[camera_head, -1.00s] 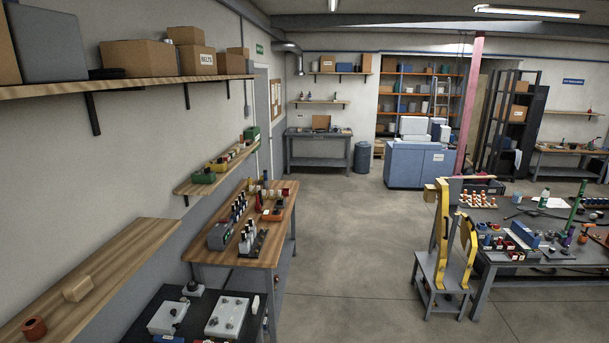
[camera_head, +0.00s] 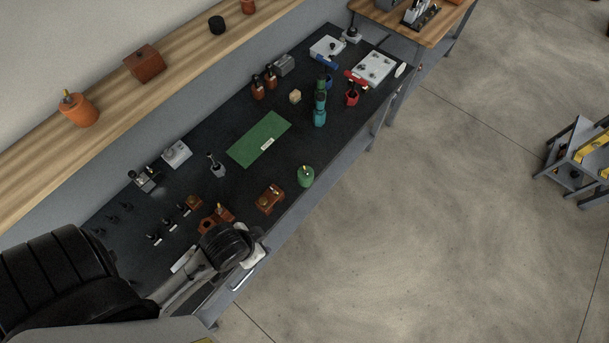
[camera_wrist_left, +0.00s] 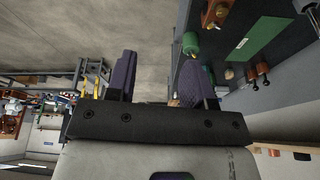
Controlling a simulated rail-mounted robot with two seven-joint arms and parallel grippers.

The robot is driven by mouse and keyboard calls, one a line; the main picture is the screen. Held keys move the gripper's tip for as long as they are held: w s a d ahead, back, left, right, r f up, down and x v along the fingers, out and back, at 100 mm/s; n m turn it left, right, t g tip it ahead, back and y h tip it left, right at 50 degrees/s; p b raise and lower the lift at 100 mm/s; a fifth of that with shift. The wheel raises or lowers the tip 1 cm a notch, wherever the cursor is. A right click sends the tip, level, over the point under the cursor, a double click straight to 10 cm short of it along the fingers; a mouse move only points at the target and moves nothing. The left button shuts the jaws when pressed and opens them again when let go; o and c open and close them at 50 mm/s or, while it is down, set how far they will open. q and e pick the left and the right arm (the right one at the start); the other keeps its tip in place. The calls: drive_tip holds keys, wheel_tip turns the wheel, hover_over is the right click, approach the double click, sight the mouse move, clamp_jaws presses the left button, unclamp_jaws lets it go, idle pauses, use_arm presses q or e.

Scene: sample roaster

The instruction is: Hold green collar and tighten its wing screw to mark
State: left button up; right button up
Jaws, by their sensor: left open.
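A green rounded piece (camera_head: 306,176) with a small orange tip stands near the front edge of the black bench. It looks like the green collar; its wing screw and mark are too small to make out. In the left wrist view the green piece (camera_wrist_left: 190,43) shows just beyond the tip of one finger, apart from it as far as I can tell. My left gripper (camera_wrist_left: 158,78) is open, with nothing clearly held between its dark purple fingers. In the head view my left arm reaches over the near bench end, and its fingertips are hidden. My right gripper is not in view.
A brown block (camera_head: 269,199) sits left of the green piece. A green mat (camera_head: 258,139) lies mid-bench. A teal upright piece (camera_head: 320,112), a red holder (camera_head: 352,96) and white boxes (camera_head: 375,68) stand farther back. A wooden shelf (camera_head: 185,68) runs along the wall.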

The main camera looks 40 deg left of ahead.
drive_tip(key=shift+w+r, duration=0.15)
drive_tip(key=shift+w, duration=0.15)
use_arm(q)
drive_tip(key=shift+o, duration=0.3)
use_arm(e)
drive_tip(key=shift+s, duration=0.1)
